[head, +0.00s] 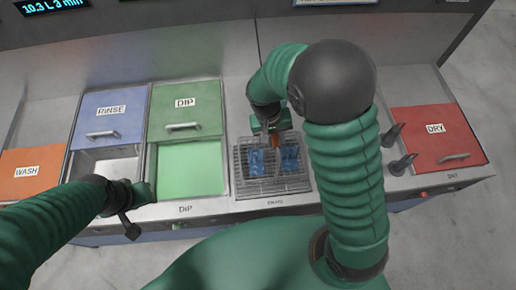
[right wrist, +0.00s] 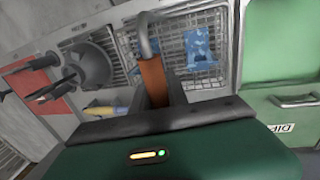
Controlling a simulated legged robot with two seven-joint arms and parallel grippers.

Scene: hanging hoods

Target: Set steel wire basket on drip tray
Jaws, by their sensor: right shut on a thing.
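The steel wire basket (head: 272,160) holds blue pieces and is over the drip tray (head: 245,189), a slatted metal grate in the middle of the counter. I cannot tell whether the basket touches the tray. My right gripper (head: 271,130) is above the basket, shut on its orange handle (right wrist: 152,80). In the right wrist view the handle stands between the fingers with a bent metal rod above it, and a blue piece (right wrist: 199,48) shows in the wire mesh. My left gripper (head: 136,200) is over the counter's front edge by the rinse and dip basins; its finger opening is unclear.
The green dip basin (head: 190,170) is open left of the tray, and the rinse basin (head: 108,165) is partly open. An orange wash lid (head: 28,172) is far left. A red dry lid (head: 438,138) is at right, with dark pegs (head: 392,134) beside it.

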